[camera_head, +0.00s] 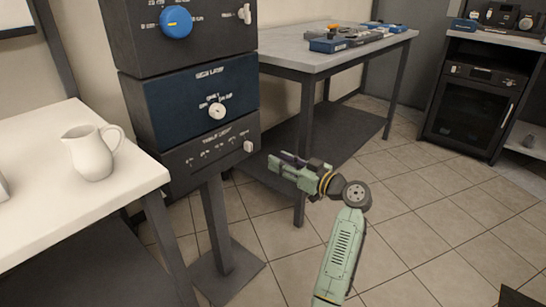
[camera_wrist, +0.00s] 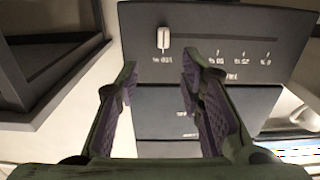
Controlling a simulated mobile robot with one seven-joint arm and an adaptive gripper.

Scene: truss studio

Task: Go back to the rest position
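My gripper (camera_head: 283,165) is in the middle of the head view, in front of and a little to the right of the lowest box of the panel stack. In the wrist view my gripper (camera_wrist: 158,85) shows two green fingers with purple pads, spread apart. Nothing is between the pads. Beyond the fingers is the lowest panel box (camera_wrist: 270,35) with a white slider knob (camera_wrist: 163,39) and printed marks. The knob (camera_head: 248,146) also shows at the right end of that box's face in the head view. My gripper appears apart from it.
The panel stack (camera_head: 190,105) stands on a post with a floor plate. A white table (camera_head: 130,185) with a white pitcher (camera_head: 91,152) is at left. A grey bench (camera_head: 290,50) with tools is behind. A dark cabinet (camera_head: 475,100) stands at right. The tiled floor at right is clear.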

